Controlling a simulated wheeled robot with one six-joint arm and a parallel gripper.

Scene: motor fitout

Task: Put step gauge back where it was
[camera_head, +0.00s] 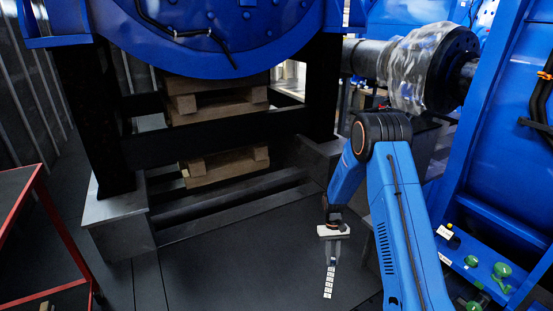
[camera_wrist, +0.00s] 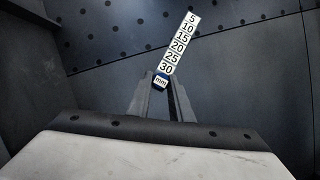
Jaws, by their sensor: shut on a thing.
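The step gauge (camera_wrist: 179,45) is a narrow white strip with black numbers from 5 to 30 and a dark end marked "mm". My gripper (camera_wrist: 161,88) is shut on the "mm" end in the wrist view, and the strip sticks out beyond the fingertips, tilted to the upper right. In the head view the step gauge (camera_head: 329,282) hangs below my gripper (camera_head: 332,267), over the dark floor in the lower middle. Whether the gauge touches anything below cannot be told.
A blue ledge (camera_head: 490,262) at the lower right carries several green parts (camera_head: 502,271) and small white labels. A red-framed cart (camera_head: 45,230) stands at the left. Wooden pallets (camera_head: 225,165) lie under the large blue motor (camera_head: 225,35). Dark floor (camera_head: 230,270) is clear in the middle.

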